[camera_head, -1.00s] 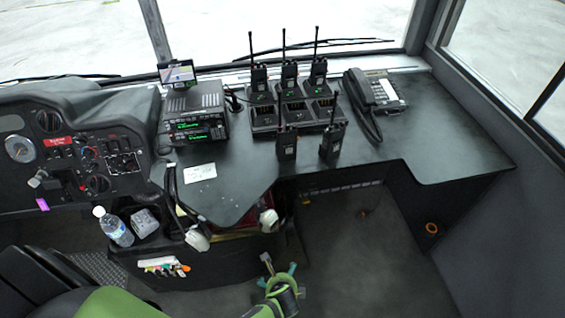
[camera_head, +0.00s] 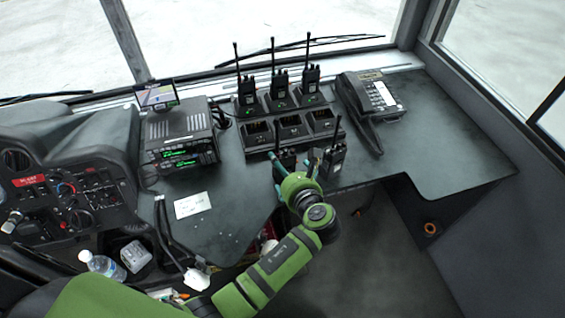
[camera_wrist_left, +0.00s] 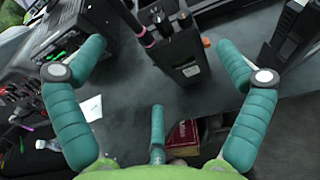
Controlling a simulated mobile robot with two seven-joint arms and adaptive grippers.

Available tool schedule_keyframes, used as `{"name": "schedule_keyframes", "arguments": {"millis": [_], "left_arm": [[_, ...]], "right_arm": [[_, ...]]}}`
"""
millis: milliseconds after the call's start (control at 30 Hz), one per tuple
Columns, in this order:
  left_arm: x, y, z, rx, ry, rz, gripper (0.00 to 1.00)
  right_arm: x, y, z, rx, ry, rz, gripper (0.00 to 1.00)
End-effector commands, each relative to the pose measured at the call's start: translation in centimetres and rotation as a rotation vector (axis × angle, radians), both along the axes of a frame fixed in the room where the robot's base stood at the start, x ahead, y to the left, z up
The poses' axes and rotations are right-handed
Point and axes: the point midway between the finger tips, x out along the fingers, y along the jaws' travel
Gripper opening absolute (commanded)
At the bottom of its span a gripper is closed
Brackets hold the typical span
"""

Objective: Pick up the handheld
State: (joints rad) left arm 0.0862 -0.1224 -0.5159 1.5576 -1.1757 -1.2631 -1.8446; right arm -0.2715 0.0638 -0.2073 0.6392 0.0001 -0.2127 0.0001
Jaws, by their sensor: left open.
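Two black handheld radios stand on the dark counter in front of the charger. The left one (camera_head: 286,158) is partly hidden behind my left gripper (camera_head: 297,168); the right one (camera_head: 334,159) stands just to the gripper's right. In the left wrist view, a handheld (camera_wrist_left: 180,52) stands between and beyond the spread teal fingers of my left gripper (camera_wrist_left: 160,58), with no visible contact. Another black radio (camera_wrist_left: 292,42) is at that view's right edge. Three more handhelds, including the middle one (camera_head: 279,92), stand in the charger's back row. My right gripper is not in view.
The multi-slot charger (camera_head: 257,140) has empty front slots. A radio console (camera_head: 180,138) stands left and a desk phone (camera_head: 368,98) right. A white paper (camera_head: 192,205) lies on the counter. The counter's right part (camera_head: 450,160) is clear.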

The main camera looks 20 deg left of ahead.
Motion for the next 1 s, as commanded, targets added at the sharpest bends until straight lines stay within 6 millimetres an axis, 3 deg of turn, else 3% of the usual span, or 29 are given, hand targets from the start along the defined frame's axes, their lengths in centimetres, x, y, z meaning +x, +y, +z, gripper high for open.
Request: {"name": "schedule_keyframes", "arguments": {"millis": [100, 267, 367, 633, 667, 833, 867, 1000], "left_arm": [[1.2, 0.8, -0.2, 0.003, 0.0, 0.001, 1.0], [3.1, 1.9, -1.1, 0.002, 0.0, 0.002, 1.0], [3.9, 2.5, -1.7, 0.001, 0.001, 0.001, 1.0], [4.2, 2.7, -1.9, -0.001, 0.0, 0.0, 1.0], [4.2, 2.7, -1.9, -0.001, 0.0, 0.0, 0.96], [4.2, 2.7, -1.9, -0.001, 0.0, 0.0, 0.28], [4.2, 2.7, -1.9, -0.001, 0.0, 0.0, 0.21], [4.2, 2.7, -1.7, -0.001, -0.004, 0.0, 0.2]], "right_arm": [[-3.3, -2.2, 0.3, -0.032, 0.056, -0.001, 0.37], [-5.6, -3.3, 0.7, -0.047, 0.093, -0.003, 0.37], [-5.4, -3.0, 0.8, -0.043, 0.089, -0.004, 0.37], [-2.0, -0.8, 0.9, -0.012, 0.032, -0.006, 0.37], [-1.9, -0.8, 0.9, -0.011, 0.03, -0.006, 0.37], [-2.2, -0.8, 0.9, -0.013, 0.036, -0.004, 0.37], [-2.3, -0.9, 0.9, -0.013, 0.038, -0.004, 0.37], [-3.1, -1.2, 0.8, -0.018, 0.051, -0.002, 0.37]]}}
